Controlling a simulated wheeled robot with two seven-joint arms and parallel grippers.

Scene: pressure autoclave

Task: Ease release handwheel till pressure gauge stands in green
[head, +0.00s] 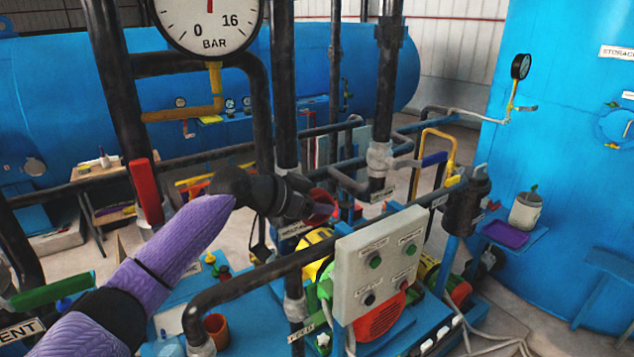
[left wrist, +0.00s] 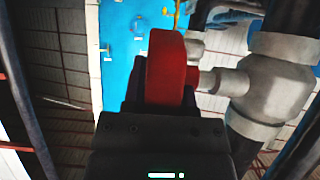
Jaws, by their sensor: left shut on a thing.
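The pressure gauge (head: 207,22) is a white dial marked 0, 16 and BAR at the top of the head view. Its red needle stands nearly straight up. The top of the dial is cut off, and no green band shows in the visible part. A red handwheel (head: 322,204) sits on a valve behind the panel, partly hidden by my left gripper (head: 306,206). In the left wrist view the red handwheel (left wrist: 166,68) stands edge-on between the jaws, its stem running right to a grey valve body (left wrist: 262,90). My left gripper is shut on its rim. My right gripper is out of view.
A grey button panel (head: 382,262) stands just right of and below the handwheel. Dark vertical pipes (head: 286,90) rise close by my left arm. A red lever (head: 145,190) and a green lever (head: 52,291) are at the left. A blue storage tank (head: 570,150) fills the right side.

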